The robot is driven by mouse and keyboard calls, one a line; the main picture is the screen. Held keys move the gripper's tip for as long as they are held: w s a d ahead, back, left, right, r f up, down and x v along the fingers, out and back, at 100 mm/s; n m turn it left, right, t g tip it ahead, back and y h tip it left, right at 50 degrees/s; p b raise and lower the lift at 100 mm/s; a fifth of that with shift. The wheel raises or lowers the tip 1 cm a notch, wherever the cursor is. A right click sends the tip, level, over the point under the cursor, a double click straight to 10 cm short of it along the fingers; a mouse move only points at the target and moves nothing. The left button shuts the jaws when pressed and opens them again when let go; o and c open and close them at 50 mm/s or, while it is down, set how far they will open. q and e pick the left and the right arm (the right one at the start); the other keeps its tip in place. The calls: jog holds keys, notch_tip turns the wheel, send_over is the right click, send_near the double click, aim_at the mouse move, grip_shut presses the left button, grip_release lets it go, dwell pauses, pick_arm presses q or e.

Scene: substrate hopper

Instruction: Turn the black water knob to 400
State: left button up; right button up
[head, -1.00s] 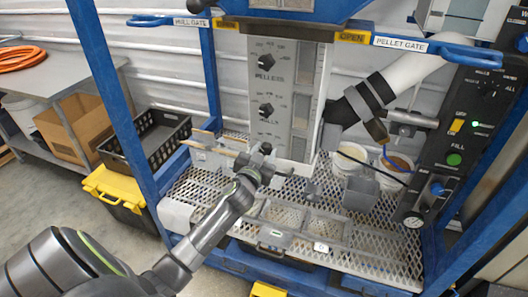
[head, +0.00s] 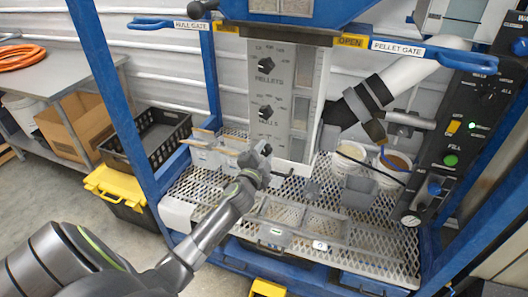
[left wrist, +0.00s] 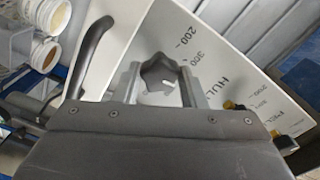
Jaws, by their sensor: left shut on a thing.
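My left gripper (head: 262,162) is at the lower end of the white dial panel (head: 284,145), below the pellets knob (head: 266,65) and the hulls knob (head: 266,112). In the left wrist view, its two grey fingers (left wrist: 163,88) stand on either side of a black lobed knob (left wrist: 160,74), and the gripper is shut on it. This is the lowest knob on the panel, which fits the water knob. A small white mark shows on the knob's face. Its own scale numbers are not readable, so I cannot tell its setting. My right gripper is not in view.
A mesh shelf (head: 385,262) with small trays lies below the panel. Two white buckets (head: 347,160) stand right of it. A control box (head: 470,130) is at the far right. Blue frame posts (head: 125,130) flank the work area. A black crate (head: 150,140) sits at left.

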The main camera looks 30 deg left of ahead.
pick_arm(q)
jog(key=shift+f+m, duration=0.1)
jog(key=shift+m, duration=0.5)
jog(key=o, duration=1)
jog(key=b+v, duration=0.2)
jog(key=v, duration=1.5)
jog(key=shift+s, duration=0.25)
